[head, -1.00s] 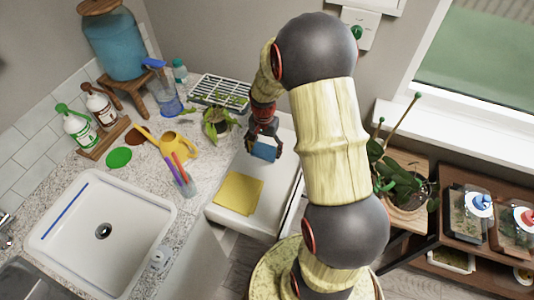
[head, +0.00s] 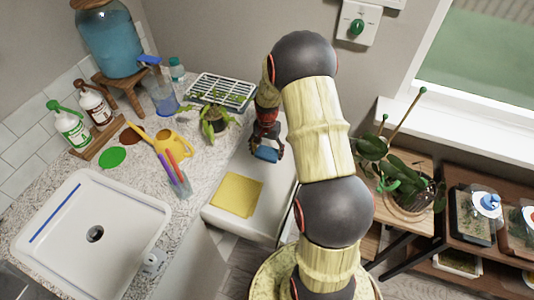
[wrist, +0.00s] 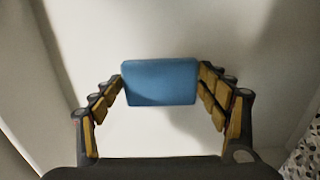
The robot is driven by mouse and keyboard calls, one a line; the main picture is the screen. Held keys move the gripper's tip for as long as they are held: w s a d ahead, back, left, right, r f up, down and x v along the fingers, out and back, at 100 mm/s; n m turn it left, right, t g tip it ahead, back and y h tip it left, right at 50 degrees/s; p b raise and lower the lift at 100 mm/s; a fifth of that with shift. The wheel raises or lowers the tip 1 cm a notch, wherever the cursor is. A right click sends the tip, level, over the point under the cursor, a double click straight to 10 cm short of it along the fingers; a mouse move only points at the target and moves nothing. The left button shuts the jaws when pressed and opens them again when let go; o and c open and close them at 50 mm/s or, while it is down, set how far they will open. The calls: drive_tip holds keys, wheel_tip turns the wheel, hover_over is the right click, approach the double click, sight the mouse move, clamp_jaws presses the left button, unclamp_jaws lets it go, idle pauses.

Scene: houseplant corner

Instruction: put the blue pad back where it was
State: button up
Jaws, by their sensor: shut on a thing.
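The blue pad (wrist: 160,82) is between the two fingers of my gripper (wrist: 161,85) in the wrist view, with a finger against each side edge. In the head view the blue pad (head: 266,154) shows small under my gripper (head: 267,150), over the white surface (head: 222,218) right of the counter. I cannot tell whether the pad touches that surface. A yellow pad (head: 237,194) lies flat on the same white surface, nearer the front. A green pad (head: 112,157) and a brown pad (head: 133,136) lie on the speckled counter at left.
A yellow watering can (head: 172,146), a cup with colored sticks (head: 177,182), a leafy plant (head: 214,122) and a white rack (head: 222,90) stand left of my gripper. The sink (head: 90,230) is front left. A potted plant (head: 408,195) stands at right.

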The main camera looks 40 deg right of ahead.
drive_tip(key=o, duration=0.9)
drive_tip(key=shift+f, duration=0.1)
drive_tip(key=shift+c, duration=0.2)
